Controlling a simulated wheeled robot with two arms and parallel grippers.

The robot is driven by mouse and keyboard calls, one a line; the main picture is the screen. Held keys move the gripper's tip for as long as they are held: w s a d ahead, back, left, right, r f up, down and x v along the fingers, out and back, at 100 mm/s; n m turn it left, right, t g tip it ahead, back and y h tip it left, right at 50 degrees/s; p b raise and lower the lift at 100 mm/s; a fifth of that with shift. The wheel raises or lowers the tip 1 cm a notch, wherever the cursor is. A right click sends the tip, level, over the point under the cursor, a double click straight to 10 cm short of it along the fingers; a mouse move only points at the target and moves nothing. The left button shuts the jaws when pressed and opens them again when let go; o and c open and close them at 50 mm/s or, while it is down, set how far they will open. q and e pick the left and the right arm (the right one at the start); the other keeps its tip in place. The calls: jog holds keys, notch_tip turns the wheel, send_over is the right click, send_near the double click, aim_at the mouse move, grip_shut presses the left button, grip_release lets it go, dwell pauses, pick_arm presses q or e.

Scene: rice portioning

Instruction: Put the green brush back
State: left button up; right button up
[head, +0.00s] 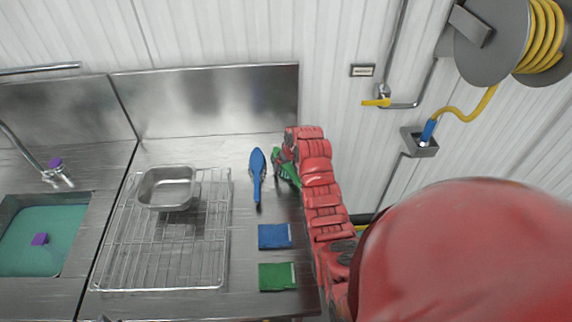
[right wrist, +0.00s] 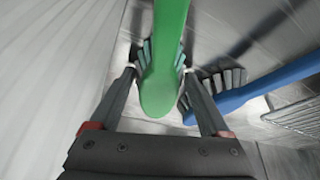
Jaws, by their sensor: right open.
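The green brush (head: 287,172) lies at the right end of the steel counter, partly hidden by my right arm. In the right wrist view the green brush (right wrist: 160,88) has its rounded head end towards me and its handle running up out of the picture. My right gripper (right wrist: 162,78) is open, with one finger on each side of the brush head. I cannot tell whether the fingers touch it. In the head view my right gripper (head: 281,158) is largely hidden by its own arm.
A blue brush (head: 257,174) lies close to the left; it also shows in the wrist view (right wrist: 262,85). A blue cloth (head: 274,236) and green cloth (head: 277,277) lie nearer. A wire rack (head: 120,262) bears a metal pan (head: 168,187). A wall stands right.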

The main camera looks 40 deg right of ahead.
aim_at(291, 170)
jog(key=shift+r, duration=0.2)
jog(key=shift+s+r+b, duration=0.2)
jog(key=shift+r+b, duration=0.1)
jog(key=shift+r, duration=0.1)
jog(key=b+v, duration=0.2)
jog(key=v, duration=0.6)
jog(key=shift+r, duration=0.1)
jog(key=shift+p+v, duration=0.9)
jog(key=shift+p, duration=0.35)
jog(key=shift+s+r+p, duration=0.3)
jog(key=shift+r+p, duration=0.15)
jog(key=shift+p, duration=0.15)
jog(key=shift+f, duration=0.1)
